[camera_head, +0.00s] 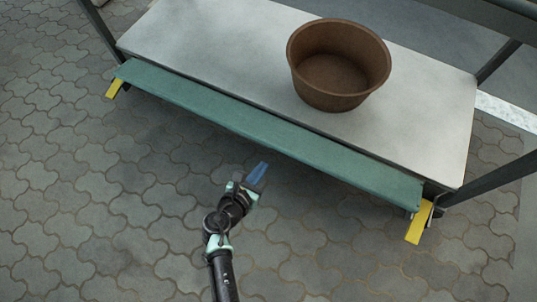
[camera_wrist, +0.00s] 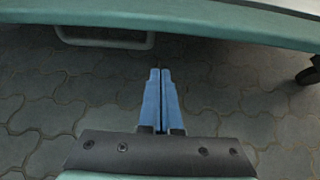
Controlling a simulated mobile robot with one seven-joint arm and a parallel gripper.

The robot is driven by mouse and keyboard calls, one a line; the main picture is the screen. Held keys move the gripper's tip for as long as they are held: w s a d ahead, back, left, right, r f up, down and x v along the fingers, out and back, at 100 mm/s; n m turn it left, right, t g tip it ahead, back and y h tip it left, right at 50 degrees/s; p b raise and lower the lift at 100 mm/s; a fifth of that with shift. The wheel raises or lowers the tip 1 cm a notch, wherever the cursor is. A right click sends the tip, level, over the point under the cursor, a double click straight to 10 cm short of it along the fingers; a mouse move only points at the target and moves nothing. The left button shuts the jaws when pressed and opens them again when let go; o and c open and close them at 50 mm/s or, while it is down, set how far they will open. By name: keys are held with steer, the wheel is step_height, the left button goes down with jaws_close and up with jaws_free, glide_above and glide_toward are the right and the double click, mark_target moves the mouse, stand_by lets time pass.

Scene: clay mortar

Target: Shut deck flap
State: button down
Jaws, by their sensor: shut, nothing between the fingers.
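The deck flap looks to be the long green panel (camera_head: 258,126) along the near edge of the grey deck (camera_head: 215,50). It stretches from the yellow bracket at the left to the one at the right. In the wrist view the green panel (camera_wrist: 180,20) crosses the top of the picture. My gripper (camera_head: 257,172) is in front of the panel's near edge, over the paving, apart from it. Its blue fingers (camera_wrist: 161,98) are together with nothing between them. A grey loop handle (camera_wrist: 103,38) shows below the panel in the wrist view.
A brown round tub (camera_head: 338,65) stands on the deck, right of the middle. Yellow brackets are at the left (camera_head: 114,88) and right (camera_head: 419,222) ends. Dark posts rise at the deck's corners. A dark wheel (camera_wrist: 309,74) shows under the panel. Paving in front is clear.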

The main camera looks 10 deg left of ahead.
steer(key=shift+w+d+r+b, duration=0.25)
steer(key=shift+w+r+b, duration=0.05)
steer(key=shift+w, duration=0.4)
steer(key=shift+w+d+r+b, duration=0.2)
steer(key=shift+w+r+b, duration=0.15)
steer(key=shift+w, duration=0.35)
steer(key=shift+w+d+r+b, duration=0.25)
steer(key=shift+w+r, duration=0.05)
steer(key=shift+w, duration=0.4)
steer(key=shift+r+p, duration=0.2)
steer(key=shift+p, duration=0.1)
steer(key=shift+r+p, duration=0.2)
steer(key=shift+p, duration=0.55)
